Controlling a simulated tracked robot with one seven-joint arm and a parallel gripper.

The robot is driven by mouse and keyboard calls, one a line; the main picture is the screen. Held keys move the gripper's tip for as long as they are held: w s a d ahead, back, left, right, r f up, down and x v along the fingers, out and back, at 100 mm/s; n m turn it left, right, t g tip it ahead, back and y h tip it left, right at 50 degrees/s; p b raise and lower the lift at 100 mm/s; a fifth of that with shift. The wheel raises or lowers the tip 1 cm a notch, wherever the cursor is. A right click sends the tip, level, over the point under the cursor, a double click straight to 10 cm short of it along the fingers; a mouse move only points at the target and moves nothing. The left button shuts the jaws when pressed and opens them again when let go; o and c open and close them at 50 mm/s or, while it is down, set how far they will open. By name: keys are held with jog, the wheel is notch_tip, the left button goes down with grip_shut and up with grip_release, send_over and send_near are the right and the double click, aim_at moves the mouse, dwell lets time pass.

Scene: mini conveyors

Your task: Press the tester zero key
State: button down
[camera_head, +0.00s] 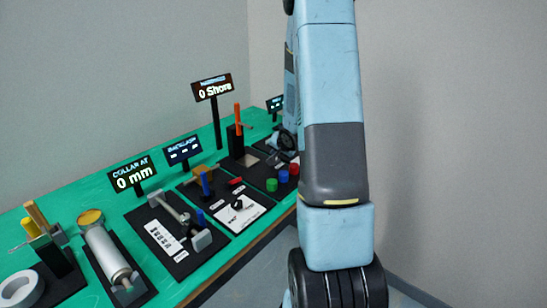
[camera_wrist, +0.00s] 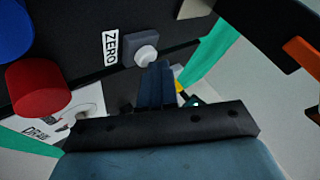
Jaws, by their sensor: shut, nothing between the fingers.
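The zero key (camera_wrist: 147,55) is a round pale button on a grey square base, beside a white label reading ZERO (camera_wrist: 110,48) on a black panel in the wrist view. My gripper (camera_wrist: 157,66) is shut and empty, its dark blue fingertips right at the key's lower edge. I cannot tell whether they touch it. In the head view the tester (camera_head: 237,143) is a black stand with an orange upright part, and its sign (camera_head: 212,88) reads 0 Shore. The key cannot be made out there. My arm comes down at the right.
A red cylinder (camera_wrist: 38,87) and a blue cylinder (camera_wrist: 14,30) stand left of the key in the wrist view. An orange part (camera_wrist: 302,52) is at the right. Several other devices and signs line the green bench (camera_head: 85,195) in the head view.

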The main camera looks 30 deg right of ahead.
dwell(0.4)
jog(key=shift+r, duration=0.9)
jog(key=shift+r, duration=2.5)
jog(key=shift+r, duration=0.1)
